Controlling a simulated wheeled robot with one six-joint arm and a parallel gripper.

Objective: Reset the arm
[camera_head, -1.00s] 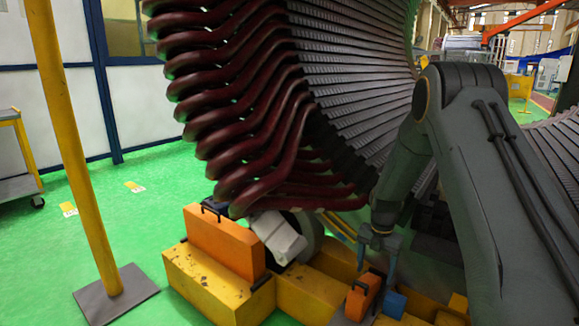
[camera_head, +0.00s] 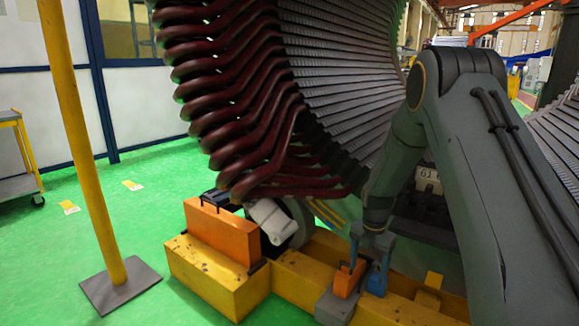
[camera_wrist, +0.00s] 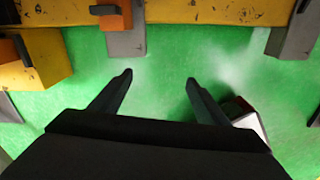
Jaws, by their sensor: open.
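My gripper (camera_head: 368,262) hangs at the end of my arm at lower centre right in the head view, fingers pointing down. It appears close to a small orange block (camera_head: 347,279) and a blue piece (camera_head: 376,284), but I cannot tell whether it touches them. In the wrist view my gripper (camera_wrist: 158,79) is open, with two dark fingers well apart and only green floor between them. Nothing is held. A small orange block (camera_wrist: 115,14) on a grey plate (camera_wrist: 126,43) lies beyond the fingers.
The stator (camera_head: 240,100) with dark red winding ends fills the upper middle. A yellow base beam (camera_head: 300,275) carries a large orange block (camera_head: 222,233). A yellow post (camera_head: 80,150) stands at left. In the wrist view, a dark-and-white object (camera_wrist: 246,115) sits right of the fingers.

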